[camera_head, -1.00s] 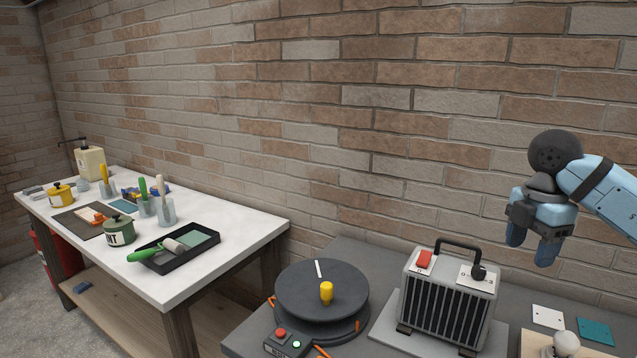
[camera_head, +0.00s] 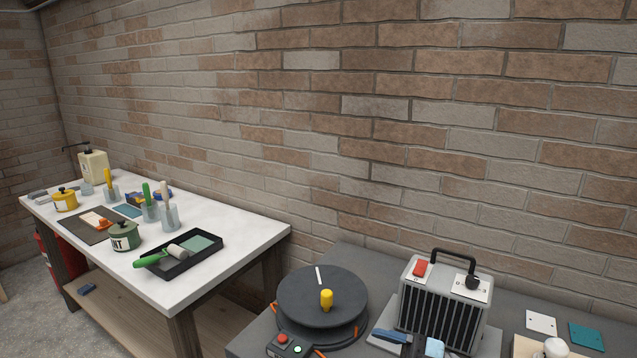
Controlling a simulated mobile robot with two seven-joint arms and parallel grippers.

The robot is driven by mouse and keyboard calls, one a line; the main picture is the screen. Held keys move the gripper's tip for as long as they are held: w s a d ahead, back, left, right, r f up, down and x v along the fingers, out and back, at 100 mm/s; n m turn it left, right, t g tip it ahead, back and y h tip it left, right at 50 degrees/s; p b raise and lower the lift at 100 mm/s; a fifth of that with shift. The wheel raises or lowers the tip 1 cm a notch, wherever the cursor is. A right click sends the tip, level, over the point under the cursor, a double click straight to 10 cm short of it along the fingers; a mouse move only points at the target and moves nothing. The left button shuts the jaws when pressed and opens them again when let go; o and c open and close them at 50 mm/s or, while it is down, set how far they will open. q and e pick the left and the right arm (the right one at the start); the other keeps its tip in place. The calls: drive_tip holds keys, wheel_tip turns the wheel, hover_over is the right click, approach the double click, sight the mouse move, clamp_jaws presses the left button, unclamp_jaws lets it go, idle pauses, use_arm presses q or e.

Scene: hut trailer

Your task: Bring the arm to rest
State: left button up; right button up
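No held thing shows. My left gripper is not in view. The heater stands upright with a black handle, a red switch (camera_head: 420,268) and a black knob (camera_head: 473,282).
A dark round turntable (camera_head: 306,294) with a yellow knob (camera_head: 326,300) stands left of the heater on the grey bench (camera_head: 372,270). A control box (camera_head: 290,346) lies in front of it. A white table (camera_head: 240,226) at left holds paint pots, brushes and a roller tray (camera_head: 205,262).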

drive_tip(key=s+d+f+m+t+h+p, duration=0.25)
drive_tip(key=d+f+m+t+h, duration=0.25)
drive_tip(key=f+m+t+h, duration=0.8)
drive_tip(key=s+d+f+m+g+h, duration=0.2)
drive_tip(key=s+f+m, duration=0.1)
drive_tip(key=s+f, duration=0.4)
drive_tip(key=s+d+f+m+g+h, duration=0.2)
drive_tip(key=s+f+m+g+h, duration=0.1)
drive_tip(key=s+f, duration=0.4)
drive_tip(key=shift+s+d+m+g+p, duration=0.4)
drive_tip(key=shift+s+m, duration=0.2)
drive_tip(key=shift+s, duration=0.3)
